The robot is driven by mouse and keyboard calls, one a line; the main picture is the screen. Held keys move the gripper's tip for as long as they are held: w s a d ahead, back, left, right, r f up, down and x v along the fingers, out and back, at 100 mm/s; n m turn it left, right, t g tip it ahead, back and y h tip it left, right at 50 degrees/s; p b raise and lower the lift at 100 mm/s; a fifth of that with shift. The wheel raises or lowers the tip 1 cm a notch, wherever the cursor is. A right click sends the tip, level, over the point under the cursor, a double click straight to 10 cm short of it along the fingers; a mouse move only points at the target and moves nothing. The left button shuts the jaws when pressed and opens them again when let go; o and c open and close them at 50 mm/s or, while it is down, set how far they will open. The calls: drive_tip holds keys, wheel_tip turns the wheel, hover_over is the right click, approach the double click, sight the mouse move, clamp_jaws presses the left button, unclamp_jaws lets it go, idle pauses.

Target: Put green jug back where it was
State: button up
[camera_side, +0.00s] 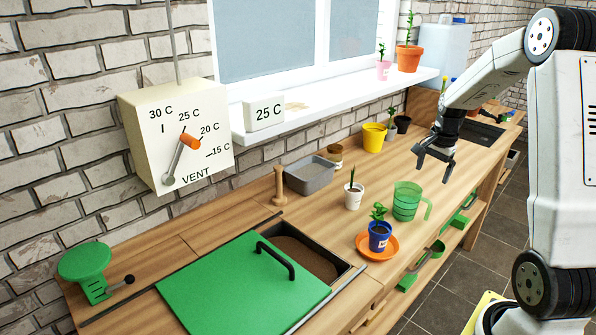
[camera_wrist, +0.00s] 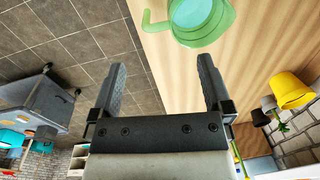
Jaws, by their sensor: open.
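The green jug (camera_side: 406,202) is a translucent green jug standing upright on the wooden bench, with its handle toward the right in the side view. In the wrist view the jug (camera_wrist: 203,20) shows at the top, beyond the fingertips, with its handle to the left. My gripper (camera_side: 434,170) is open and empty above the bench, behind and to the right of the jug in the side view. In the wrist view my gripper (camera_wrist: 162,75) has its two fingers spread, with nothing between them. The jug and fingers are apart.
A blue pot with a plant (camera_side: 379,236) on an orange saucer (camera_side: 362,246) and a white pot (camera_side: 353,197) stand near the jug. A yellow pot (camera_side: 373,138) and a grey tray (camera_side: 310,178) are toward the wall. A green lid (camera_side: 240,290) partly covers a bin.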

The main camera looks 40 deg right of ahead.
drive_tip(key=w+a+n, duration=0.1)
drive_tip(key=a+n, duration=0.2)
drive_tip(key=a, duration=0.2)
drive_tip(key=w+a+f+n, duration=0.1)
drive_tip(key=a+n, duration=0.1)
drive_tip(key=a, duration=0.4)
drive_tip(key=w+a+n, duration=0.1)
drive_tip(key=a+n, duration=0.2)
drive_tip(key=a, duration=0.3)
drive_tip(key=shift+f+n+t, duration=0.25)
drive_tip(key=shift+n+t, duration=0.05)
drive_tip(key=s+a+f+n, duration=0.1)
drive_tip(key=s+a+n, duration=0.2)
drive_tip(key=a+n, duration=0.2)
drive_tip(key=s+a+f+n+t, duration=0.1)
drive_tip(key=s+a+n, duration=0.2)
drive_tip(key=a, duration=0.7)
drive_tip(key=shift+s+a+f+n, duration=0.15)
drive_tip(key=shift+a+f+n, duration=0.15)
drive_tip(key=shift+n, duration=0.8)
